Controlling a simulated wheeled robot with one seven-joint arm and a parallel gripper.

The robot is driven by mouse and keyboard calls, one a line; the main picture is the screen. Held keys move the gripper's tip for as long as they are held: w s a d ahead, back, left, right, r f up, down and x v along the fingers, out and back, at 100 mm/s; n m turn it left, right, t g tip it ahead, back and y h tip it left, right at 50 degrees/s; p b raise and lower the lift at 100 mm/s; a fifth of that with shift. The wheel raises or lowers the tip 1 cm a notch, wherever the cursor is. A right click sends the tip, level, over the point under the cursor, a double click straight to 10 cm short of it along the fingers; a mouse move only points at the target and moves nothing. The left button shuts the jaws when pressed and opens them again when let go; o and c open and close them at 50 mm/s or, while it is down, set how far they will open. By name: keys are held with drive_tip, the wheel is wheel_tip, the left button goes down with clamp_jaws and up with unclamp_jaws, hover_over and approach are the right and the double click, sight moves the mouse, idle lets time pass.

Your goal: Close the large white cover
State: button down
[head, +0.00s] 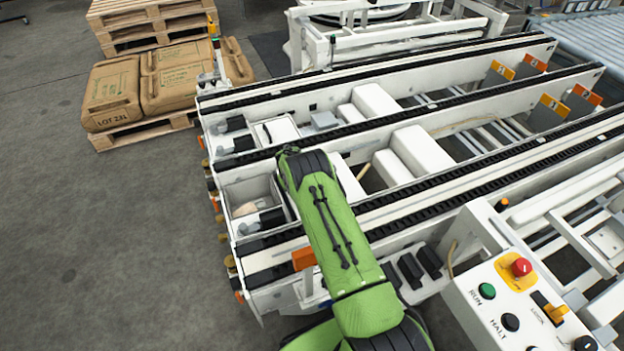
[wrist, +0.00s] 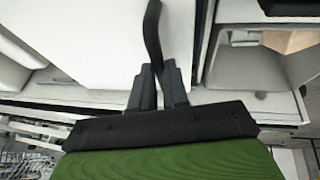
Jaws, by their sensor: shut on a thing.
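The large white cover (wrist: 85,45) fills the left of the wrist view as a broad, smooth panel. A dark upright handle (wrist: 152,30) stands at its right edge. My gripper (wrist: 160,78) has its fingers closed around the lower part of this handle. Right of the handle is an open compartment (wrist: 238,65); part of a brown thing shows at its far right. In the head view, a white panel (head: 347,178) that looks like the cover shows just right of my green arm. My fingers are hidden there under the arm, and an open bay (head: 250,190) lies to the left.
Black chain rails (head: 400,192) run along both sides of the bay. A control box with a red button (head: 522,267) stands at the lower right. A pallet with brown sacks (head: 165,80) is at the upper left. The floor at left (head: 90,240) is clear.

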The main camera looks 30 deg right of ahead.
drive_tip(key=shift+a, duration=0.85)
drive_tip(key=c, duration=1.1)
unclamp_jaws()
drive_tip(key=shift+a, duration=0.1)
drive_tip(key=shift+r, duration=0.1)
drive_tip(key=p+v, duration=0.5)
drive_tip(key=v, duration=1)
drive_tip(key=shift+s+r, duration=0.1)
drive_tip(key=shift+r, duration=0.15)
